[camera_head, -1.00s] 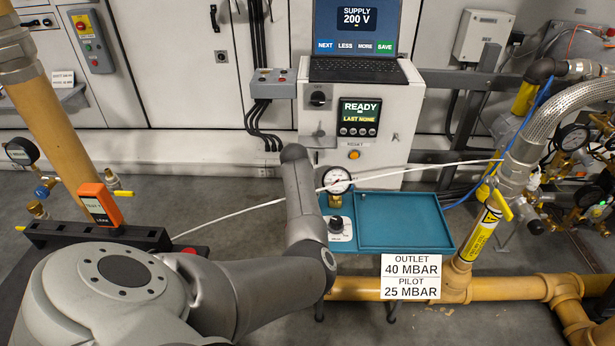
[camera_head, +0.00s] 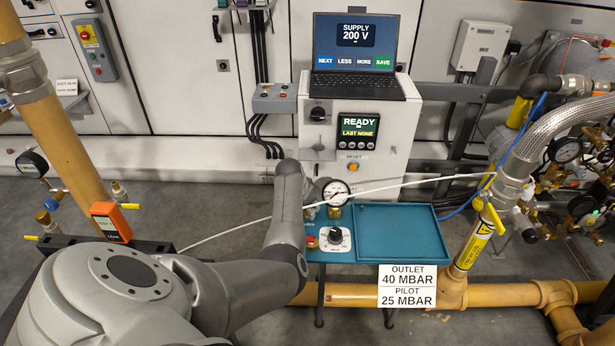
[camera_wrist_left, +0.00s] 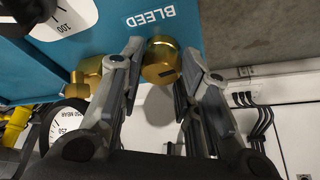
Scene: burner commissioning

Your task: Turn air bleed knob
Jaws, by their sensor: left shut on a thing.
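The air bleed knob (camera_wrist_left: 161,60) is a round brass knob beside the BLEED label (camera_wrist_left: 149,16) on the teal panel in the left wrist view. My left gripper (camera_wrist_left: 160,75) is shut on it, with one finger on each side. In the head view my left gripper (camera_head: 312,208) is mostly hidden behind my arm, just left of the round pressure gauge (camera_head: 336,193); the bleed knob is not clearly visible there. The gauge also shows at the lower left of the wrist view (camera_wrist_left: 64,124). My right gripper is not in view.
A black dial knob (camera_head: 335,236) and a red button (camera_head: 312,241) are on the teal bench, close to my arm. An empty teal tray (camera_head: 400,231) lies to the right. A white hose (camera_head: 400,184) passes behind. The cabinet display (camera_head: 357,127) reads READY.

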